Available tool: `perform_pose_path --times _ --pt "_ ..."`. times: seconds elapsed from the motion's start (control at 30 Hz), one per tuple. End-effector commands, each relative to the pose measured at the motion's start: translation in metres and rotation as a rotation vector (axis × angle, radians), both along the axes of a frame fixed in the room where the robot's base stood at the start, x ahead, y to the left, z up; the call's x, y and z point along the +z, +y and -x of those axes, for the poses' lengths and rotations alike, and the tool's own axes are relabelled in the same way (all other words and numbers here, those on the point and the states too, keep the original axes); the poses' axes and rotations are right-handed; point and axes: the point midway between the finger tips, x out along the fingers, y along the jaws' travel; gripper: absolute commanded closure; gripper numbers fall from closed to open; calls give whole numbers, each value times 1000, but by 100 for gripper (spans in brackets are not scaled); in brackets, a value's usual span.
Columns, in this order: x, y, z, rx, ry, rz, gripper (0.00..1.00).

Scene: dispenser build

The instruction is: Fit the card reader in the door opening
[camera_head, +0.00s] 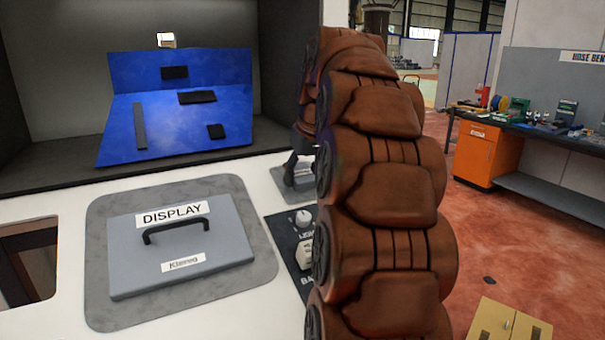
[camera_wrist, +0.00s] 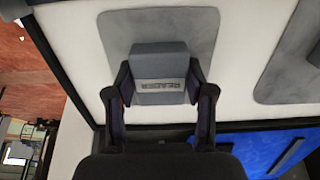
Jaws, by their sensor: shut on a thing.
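The card reader (camera_wrist: 160,62) is a grey block with a READER label, upside down in the wrist view. My gripper (camera_wrist: 159,84) is shut on it, one dark finger on each side. The reader is over a grey patch (camera_wrist: 118,32) on the white panel; whether it touches the patch I cannot tell. A rectangular opening (camera_head: 42,238) with a brown inside shows in the white panel at the left edge.
A grey DISPLAY block (camera_head: 225,245) with a black handle lies on a grey patch. Knobs on a dark plate (camera_head: 285,232) sit close to my arm. A blue board (camera_head: 112,138) with dark pieces stands behind. A workbench (camera_head: 525,124) is at right.

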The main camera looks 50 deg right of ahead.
Motion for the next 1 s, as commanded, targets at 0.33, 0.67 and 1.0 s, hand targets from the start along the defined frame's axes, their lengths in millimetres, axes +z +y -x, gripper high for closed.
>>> perform_pose_path --times 0.33,0.67,1.0 --pt "1 0 0 0 -1 0 42" --pt "1 0 0 0 0 0 17" --pt "0 0 0 0 0 0 0"
